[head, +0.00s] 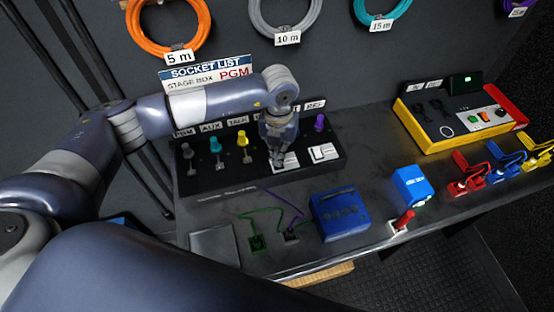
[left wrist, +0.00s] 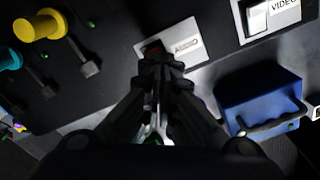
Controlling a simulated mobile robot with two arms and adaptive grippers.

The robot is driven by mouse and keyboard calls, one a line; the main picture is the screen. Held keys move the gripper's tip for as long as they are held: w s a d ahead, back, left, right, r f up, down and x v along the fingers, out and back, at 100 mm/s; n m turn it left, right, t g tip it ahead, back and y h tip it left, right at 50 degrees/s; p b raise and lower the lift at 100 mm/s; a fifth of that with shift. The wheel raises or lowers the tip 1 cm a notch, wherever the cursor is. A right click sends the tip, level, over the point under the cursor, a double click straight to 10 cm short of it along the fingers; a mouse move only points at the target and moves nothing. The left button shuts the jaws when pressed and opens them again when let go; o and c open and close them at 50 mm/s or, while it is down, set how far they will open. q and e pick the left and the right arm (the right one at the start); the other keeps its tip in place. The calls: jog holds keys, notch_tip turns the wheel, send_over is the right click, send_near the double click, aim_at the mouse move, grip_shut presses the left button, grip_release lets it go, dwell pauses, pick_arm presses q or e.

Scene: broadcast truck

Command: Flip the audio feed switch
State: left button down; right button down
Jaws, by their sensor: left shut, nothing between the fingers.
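The audio switch (left wrist: 188,46) is a white plate marked AUDIO with a dark red part partly hidden behind my fingertips; in the head view its plate (head: 291,160) shows beside my gripper. My left gripper (head: 279,162) is shut and empty, pointing down at the left part of this plate. In the left wrist view its closed fingertips (left wrist: 161,62) overlap the plate's left side. I cannot tell whether they touch the switch. The switch's position is hidden. My right gripper is not in view.
The VIDEO switch (head: 322,153) is right of the audio one. A yellow knob (head: 243,139), a teal knob (head: 215,145) and small levers stand to the left, a purple knob (head: 320,123) behind. A blue box (head: 340,214) sits in front of the panel. Coiled cables hang behind.

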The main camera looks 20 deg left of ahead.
pick_arm(q)
jog(key=shift+f+b, duration=0.7)
jog(key=shift+f, duration=0.15)
jog(key=shift+s, duration=0.1)
dwell(0.3)
jog(key=shift+r+p, duration=0.6)
jog(key=shift+r, duration=0.25)
jog(key=shift+r+p, duration=1.5)
jog(key=shift+r, duration=1.2)
jog(key=shift+f, duration=0.1)
